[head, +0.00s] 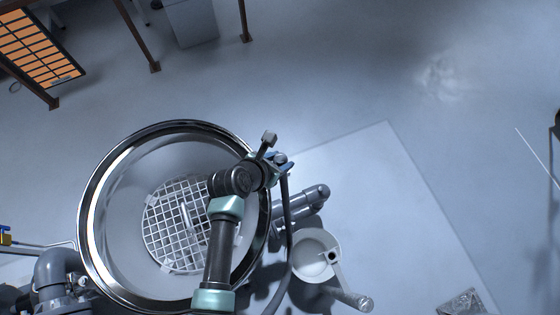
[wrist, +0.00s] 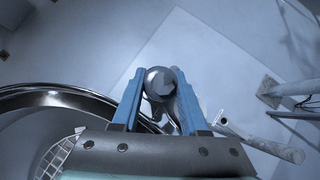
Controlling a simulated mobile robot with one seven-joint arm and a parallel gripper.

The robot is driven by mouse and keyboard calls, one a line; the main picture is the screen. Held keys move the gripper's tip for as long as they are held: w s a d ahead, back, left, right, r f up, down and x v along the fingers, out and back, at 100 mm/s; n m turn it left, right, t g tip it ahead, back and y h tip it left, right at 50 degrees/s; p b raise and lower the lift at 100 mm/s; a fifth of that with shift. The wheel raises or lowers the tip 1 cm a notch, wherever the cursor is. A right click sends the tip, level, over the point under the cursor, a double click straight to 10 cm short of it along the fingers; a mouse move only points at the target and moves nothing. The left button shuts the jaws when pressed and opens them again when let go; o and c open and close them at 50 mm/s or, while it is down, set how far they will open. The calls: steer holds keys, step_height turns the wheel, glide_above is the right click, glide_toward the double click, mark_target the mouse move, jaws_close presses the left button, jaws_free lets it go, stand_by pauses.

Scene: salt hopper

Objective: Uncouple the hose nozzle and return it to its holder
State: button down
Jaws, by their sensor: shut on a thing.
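My gripper (head: 281,160) is at the right rim of the round steel hopper (head: 262,215). Its blue fingers, also in the wrist view (wrist: 158,90), are shut on the hose nozzle (wrist: 160,82), which shows end-on as a round grey metal piece. In the head view the nozzle (head: 281,158) is small and partly covered by the fingers. A dark hose (head: 287,205) runs from it down past the hopper's right side. I cannot make out a coupling at the nozzle, and cannot tell which thing is its holder.
A white grid (head: 165,215) lies inside the hopper. Grey pipework (head: 308,200) sticks out at its right, above a white round vessel (head: 306,262) with a long handle (head: 350,297). Thicker pipes (head: 55,270) stand at lower left. The floor at right is mostly clear.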

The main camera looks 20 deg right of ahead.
mark_target(280, 159)
steer(key=shift+r+p, duration=1.9)
steer(key=shift+r, duration=0.4)
